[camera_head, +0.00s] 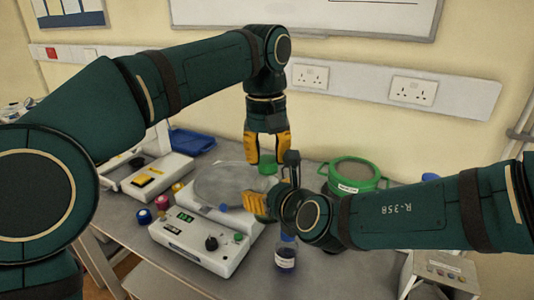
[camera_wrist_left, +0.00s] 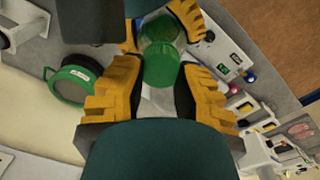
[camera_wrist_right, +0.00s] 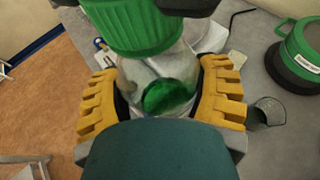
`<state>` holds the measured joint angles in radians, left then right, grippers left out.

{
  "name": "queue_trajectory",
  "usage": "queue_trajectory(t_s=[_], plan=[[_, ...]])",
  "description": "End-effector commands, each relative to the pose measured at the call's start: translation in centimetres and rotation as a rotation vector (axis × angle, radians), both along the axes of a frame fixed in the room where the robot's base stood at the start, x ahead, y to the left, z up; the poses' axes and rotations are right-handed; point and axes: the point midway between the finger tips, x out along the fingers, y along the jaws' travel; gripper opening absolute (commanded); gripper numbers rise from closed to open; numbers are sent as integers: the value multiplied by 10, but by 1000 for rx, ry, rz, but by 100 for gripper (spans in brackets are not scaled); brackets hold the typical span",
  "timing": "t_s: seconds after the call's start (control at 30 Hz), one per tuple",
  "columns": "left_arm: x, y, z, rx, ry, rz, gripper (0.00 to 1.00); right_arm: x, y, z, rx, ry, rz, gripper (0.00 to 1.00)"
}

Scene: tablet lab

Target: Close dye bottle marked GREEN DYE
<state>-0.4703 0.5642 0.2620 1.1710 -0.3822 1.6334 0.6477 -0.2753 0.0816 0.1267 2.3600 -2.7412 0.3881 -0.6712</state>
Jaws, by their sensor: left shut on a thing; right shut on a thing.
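A green ribbed cap (camera_wrist_left: 160,68) is between the fingers of my left gripper (camera_wrist_left: 158,88), which is shut on it. The clear dye bottle (camera_wrist_right: 150,70) with green at its base (camera_wrist_right: 168,95) is between the fingers of my right gripper (camera_wrist_right: 165,100), which is shut on it. The cap (camera_wrist_right: 145,30) is right over the bottle's top in the right wrist view; I cannot tell whether it is fully seated. In the head view, the cap (camera_head: 267,160) shows below my left gripper (camera_head: 267,152), above my right gripper (camera_head: 258,205). No GREEN DYE lettering is readable.
A blue-capped bottle (camera_head: 285,254) stands near the front edge. A green-rimmed sieve (camera_head: 383,184) is on the right. A blue tray (camera_head: 195,140) is behind.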

Motion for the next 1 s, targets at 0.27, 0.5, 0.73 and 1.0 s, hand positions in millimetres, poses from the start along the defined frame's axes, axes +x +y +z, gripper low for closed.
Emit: queue_trajectory(t_s=[0.27, 0.5, 0.73, 1.0], plan=[[1, -2, -2, -9, -1, -522, 0, -1, 3, 3, -2, -8, 9, 0], [0, -2, -3, -16, -3, -979, 0, -1, 3, 3, -2, -9, 9, 0], [-1, -3, -3, -24, -5, -1417, 0, -1, 3, 4, -1, -10, 9, 0], [-2, -3, -3, -28, -5, -1627, 0, 0, 3, 4, -1, -11, 9, 0]])
